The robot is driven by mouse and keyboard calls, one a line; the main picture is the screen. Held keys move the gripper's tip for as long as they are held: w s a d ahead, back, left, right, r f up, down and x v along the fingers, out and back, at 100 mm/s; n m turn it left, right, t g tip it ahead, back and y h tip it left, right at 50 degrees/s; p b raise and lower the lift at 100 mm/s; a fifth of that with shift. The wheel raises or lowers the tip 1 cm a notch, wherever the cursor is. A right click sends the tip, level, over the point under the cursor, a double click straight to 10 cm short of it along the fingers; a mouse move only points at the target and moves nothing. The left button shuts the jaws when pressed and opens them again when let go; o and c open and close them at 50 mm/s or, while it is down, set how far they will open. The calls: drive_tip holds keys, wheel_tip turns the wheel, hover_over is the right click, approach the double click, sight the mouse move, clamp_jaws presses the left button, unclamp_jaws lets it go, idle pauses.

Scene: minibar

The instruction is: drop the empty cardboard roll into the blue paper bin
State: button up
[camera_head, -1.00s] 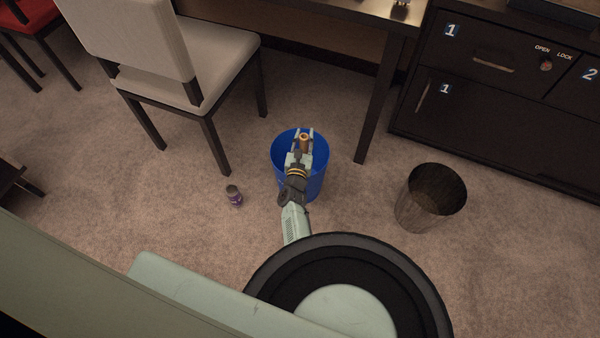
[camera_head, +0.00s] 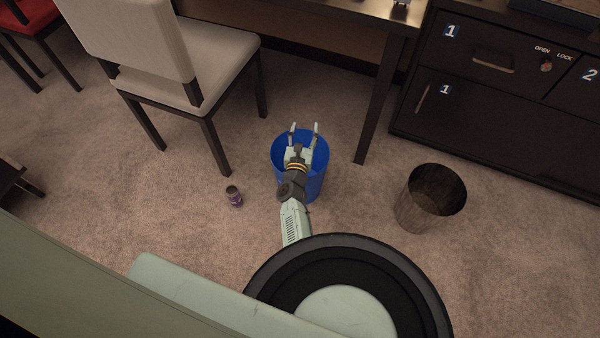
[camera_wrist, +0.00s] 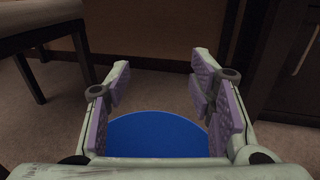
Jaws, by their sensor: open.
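The blue paper bin (camera_head: 317,181) stands on the carpet in the middle of the head view. My gripper (camera_head: 304,128) is over the bin's opening, with its fingers spread and nothing between them. In the wrist view my open gripper (camera_wrist: 160,90) shows two purple-padded fingers wide apart, with the blue of the bin (camera_wrist: 158,135) below and between them. The bin's inside is largely hidden by my gripper and arm.
A dark waste bin (camera_head: 430,198) stands to the right on the carpet. A pale chair (camera_head: 190,65), a desk leg (camera_head: 376,100) and a dark cabinet (camera_head: 500,110) are behind. Carpet between the bins is clear.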

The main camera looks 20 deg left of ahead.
wheel_tip(320, 180, up, 6)
drive_tip(key=shift+r, duration=0.2)
idle(0.6)
